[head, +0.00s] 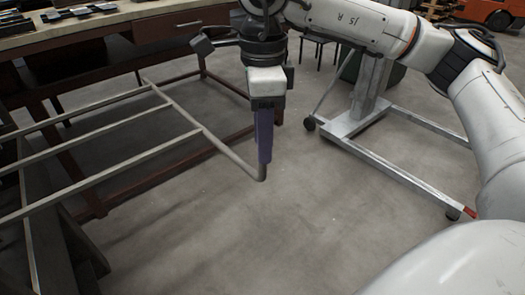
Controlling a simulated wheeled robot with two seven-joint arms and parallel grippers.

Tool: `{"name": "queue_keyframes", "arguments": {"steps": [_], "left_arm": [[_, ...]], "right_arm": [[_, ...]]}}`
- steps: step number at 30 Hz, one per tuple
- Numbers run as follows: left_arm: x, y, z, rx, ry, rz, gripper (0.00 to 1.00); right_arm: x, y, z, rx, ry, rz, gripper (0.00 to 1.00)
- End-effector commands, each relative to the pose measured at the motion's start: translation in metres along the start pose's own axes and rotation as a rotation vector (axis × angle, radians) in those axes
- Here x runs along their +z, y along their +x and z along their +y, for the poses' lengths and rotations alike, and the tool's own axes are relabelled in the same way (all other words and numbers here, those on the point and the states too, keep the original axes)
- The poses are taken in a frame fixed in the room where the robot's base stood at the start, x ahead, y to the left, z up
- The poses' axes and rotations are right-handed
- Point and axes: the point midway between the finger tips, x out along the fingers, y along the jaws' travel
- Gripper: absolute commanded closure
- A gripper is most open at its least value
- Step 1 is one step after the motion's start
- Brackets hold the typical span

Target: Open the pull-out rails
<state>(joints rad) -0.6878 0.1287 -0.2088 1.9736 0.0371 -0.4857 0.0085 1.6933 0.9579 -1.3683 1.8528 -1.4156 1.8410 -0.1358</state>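The pull-out rails (110,160) are a light metal frame of several parallel bars reaching in from the left. A slanted front bar (200,125) joins their ends. Its near corner (262,174) lies just under the fingertips of my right gripper. My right gripper (264,158) points straight down, with purple fingers that show edge-on as one strip. The fingertips touch or overlap the corner of the bar in the picture. Whether they grip it is hidden by this angle. My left gripper is out of view.
A workbench with a drawer (168,27) and a reddish-brown frame (95,208) stands behind and below the rails. A wheeled metal stand (350,122) is at the right. Bare concrete floor (240,235) lies in front.

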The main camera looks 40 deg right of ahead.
Motion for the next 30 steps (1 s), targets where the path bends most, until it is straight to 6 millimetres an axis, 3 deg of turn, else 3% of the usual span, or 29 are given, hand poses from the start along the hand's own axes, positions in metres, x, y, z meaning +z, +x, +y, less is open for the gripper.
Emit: {"name": "queue_keyframes", "arguments": {"steps": [6, 17, 23, 30], "left_arm": [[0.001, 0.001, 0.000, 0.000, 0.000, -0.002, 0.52], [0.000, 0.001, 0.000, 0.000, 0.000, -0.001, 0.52], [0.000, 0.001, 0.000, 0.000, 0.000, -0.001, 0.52], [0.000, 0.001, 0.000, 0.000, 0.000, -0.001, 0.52]], "right_arm": [[0.000, 0.026, 0.000, 0.001, 0.000, 0.000, 0.68], [0.000, 0.031, 0.000, 0.001, 0.000, -0.001, 0.68], [0.000, 0.031, 0.000, 0.001, 0.000, -0.001, 1.00], [0.001, 0.031, -0.001, 0.001, -0.003, -0.001, 1.00]]}}
